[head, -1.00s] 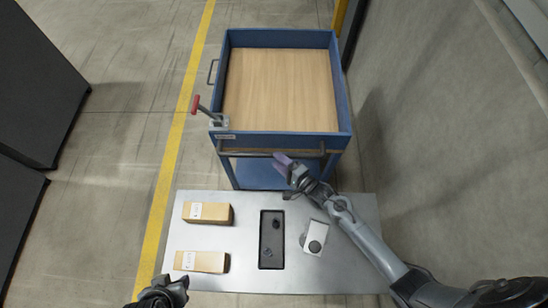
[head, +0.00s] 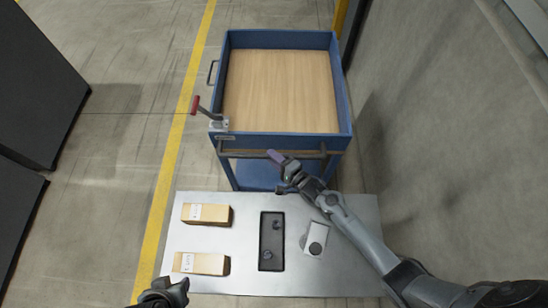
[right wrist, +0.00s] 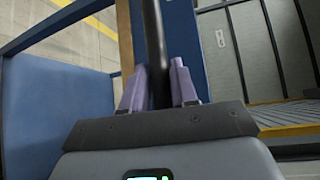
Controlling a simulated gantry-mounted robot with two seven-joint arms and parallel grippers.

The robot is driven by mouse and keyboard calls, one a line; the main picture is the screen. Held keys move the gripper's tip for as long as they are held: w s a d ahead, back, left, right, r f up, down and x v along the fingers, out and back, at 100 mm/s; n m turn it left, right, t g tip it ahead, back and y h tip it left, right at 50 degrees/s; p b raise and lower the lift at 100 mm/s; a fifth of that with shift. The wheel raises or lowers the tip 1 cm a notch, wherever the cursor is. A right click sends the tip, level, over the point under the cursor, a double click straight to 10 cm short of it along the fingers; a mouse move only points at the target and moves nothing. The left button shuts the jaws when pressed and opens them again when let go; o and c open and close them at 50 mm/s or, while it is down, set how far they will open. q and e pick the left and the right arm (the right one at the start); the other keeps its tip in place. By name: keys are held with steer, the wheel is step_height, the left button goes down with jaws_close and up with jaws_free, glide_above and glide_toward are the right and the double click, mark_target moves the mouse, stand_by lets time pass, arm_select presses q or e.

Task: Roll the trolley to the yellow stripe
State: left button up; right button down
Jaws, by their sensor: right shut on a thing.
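The trolley (head: 341,85) is blue with a wooden deck and stands just beyond the metal table. A dark push-handle bar (head: 240,152) runs along its near side. My right gripper (head: 279,160) is at this bar; in the right wrist view its two purple-grey fingers (right wrist: 158,85) are shut around the dark bar (right wrist: 156,50). A red-knobbed lever (head: 196,104) sticks out at the trolley's near left corner. The yellow stripe (head: 172,150) runs along the floor to the left of the trolley. My left gripper (head: 172,288) is at the bottom edge, away from the trolley; its jaws are unclear.
The metal table (head: 340,275) bears two cardboard boxes (head: 207,214) (head: 202,263), a black tray (head: 271,262) with small dark parts, and a white device (head: 316,238). A wall (head: 440,120) stands right of the trolley. Dark cabinets (head: 38,80) stand at left. Floor between stripe and cabinets is clear.

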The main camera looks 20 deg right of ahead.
steer(key=s+p, duration=0.1)
steer(key=s+a, duration=0.1)
steer(key=s, duration=0.1)
steer(key=s+p, duration=0.1)
steer(key=shift+s+a+f+p, duration=0.1)
steer(key=shift+s+a+p, duration=0.2)
steer(key=shift+a, duration=0.1)
steer(key=c, duration=1.3)
jaws_free()
steer(key=shift+w, duration=0.2)
steer(key=shift+c, duration=0.2)
steer(key=o, duration=0.4)
steer(key=shift+w, duration=0.25)
steer(key=shift+s, duration=0.1)
